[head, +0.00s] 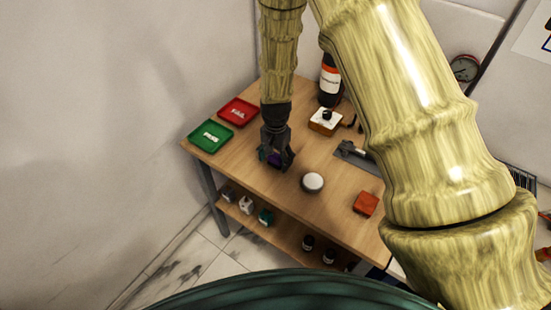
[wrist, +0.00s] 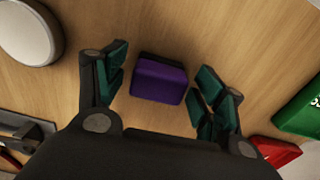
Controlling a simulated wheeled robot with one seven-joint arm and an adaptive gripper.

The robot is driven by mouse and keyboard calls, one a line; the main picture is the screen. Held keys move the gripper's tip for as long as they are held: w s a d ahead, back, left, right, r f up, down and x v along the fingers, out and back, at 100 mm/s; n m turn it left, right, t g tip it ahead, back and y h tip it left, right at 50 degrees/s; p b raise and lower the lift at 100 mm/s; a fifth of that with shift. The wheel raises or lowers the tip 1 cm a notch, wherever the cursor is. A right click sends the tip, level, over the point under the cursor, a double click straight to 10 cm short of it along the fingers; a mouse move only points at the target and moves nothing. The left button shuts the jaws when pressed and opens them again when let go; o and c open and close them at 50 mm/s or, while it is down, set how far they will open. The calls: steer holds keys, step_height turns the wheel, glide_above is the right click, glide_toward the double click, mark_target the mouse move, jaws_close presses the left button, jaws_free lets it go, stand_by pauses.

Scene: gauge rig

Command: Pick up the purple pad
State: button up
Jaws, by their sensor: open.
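The purple pad (wrist: 160,80) is a small block with a dark front face, lying on the wooden table. In the wrist view it sits between the two spread fingers of my gripper (wrist: 163,92), slightly beyond the fingertips' middle, with a gap on each side. In the head view my gripper (head: 276,160) points down over the table and hides most of the purple pad (head: 273,159). My gripper is open and holds nothing. I cannot tell its exact height above the table.
A green tray (head: 210,136) and a red tray (head: 238,111) lie at the table's left. A round white-topped disc (head: 312,182), an orange block (head: 365,203), a white-topped box (head: 325,121) and a dark bottle (head: 330,80) stand to the right. Bare wood surrounds the pad.

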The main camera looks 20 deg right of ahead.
mark_target(276, 155)
steer(key=shift+s+r, duration=0.2)
steer(key=shift+s, duration=0.05)
steer(key=shift+w+f, duration=0.1)
steer(key=shift+w, duration=0.05)
steer(key=c, duration=1.1)
steer(key=shift+r+b, duration=1)
steer(key=shift+r, duration=0.75)
steer(key=s+b, duration=0.1)
steer(key=s, duration=0.4)
steer(key=s+a+r+b, duration=0.1)
steer(key=s+b, duration=0.1)
steer(key=s, duration=0.3)
steer(key=s+a+b, duration=0.1)
steer(key=s, duration=0.5)
steer(key=shift+r, duration=0.3)
